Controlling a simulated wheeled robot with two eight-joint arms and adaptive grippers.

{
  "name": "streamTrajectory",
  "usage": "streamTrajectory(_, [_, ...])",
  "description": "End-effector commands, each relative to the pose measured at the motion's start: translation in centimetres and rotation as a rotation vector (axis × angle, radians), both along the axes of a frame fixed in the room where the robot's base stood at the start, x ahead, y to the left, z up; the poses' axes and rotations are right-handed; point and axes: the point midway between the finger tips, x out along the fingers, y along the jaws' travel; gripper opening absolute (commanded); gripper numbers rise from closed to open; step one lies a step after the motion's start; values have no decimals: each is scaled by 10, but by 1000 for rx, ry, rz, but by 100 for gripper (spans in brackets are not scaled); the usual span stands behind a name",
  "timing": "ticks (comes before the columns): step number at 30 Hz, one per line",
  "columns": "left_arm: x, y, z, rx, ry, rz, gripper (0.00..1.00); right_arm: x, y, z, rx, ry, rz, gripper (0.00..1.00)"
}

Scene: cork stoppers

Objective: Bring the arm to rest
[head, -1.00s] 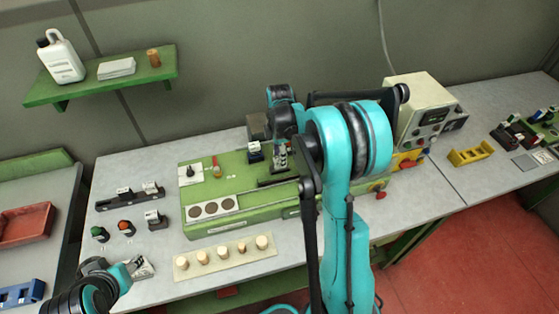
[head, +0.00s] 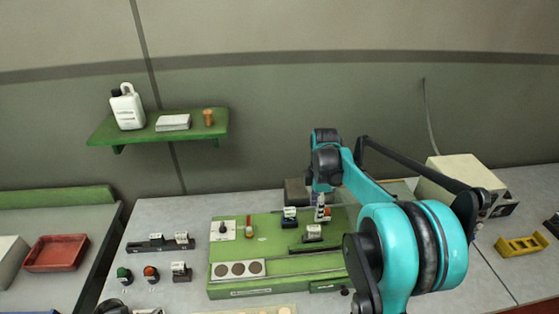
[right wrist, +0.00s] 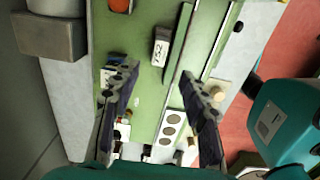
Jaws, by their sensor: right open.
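My right gripper (head: 321,214) hangs over the green work board (head: 240,285), with its fingers pointing down. In the right wrist view its two fingers (right wrist: 160,85) are spread wide with nothing between them, above the board. The right arm bends across the right half of the head view, hiding part of the board and bench. The pale strip of cork stoppers (head: 235,312) is nearly cut off by the bottom edge of the head view. Only a dark piece of my left arm shows at the bottom left; its gripper is out of frame.
A green shelf (head: 160,135) holds a white jug, a pale stack and a brown stopper-like piece. Green and red buttons stand left of the board. A beige box (head: 455,175) and yellow holder (head: 522,246) are to the right.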

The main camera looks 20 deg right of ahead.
Motion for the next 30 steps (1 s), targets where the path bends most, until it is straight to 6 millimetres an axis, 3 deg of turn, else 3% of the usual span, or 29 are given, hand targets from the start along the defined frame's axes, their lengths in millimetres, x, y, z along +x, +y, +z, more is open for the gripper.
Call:
streamTrajectory(5, [0, 0, -3, 0, 0, 0, 48, -3, 5, 1, -3, -12, -23, 44])
streamTrajectory(8, [0, 0, -12, 0, 0, 0, 48, -14, 19, 3, -11, -49, -101, 44])
streamTrajectory(16, [0, 0, -50, 0, 0, 0, 48, -78, 81, -1, 26, -256, -532, 44])
streamTrajectory(24, [0, 0, -86, 0, 0, 0, 48, -149, 130, -41, 204, -444, -977, 44])
streamTrajectory(30, [0, 0, -102, 0, 0, 0, 48, -180, 149, -72, 354, -510, -1205, 44])
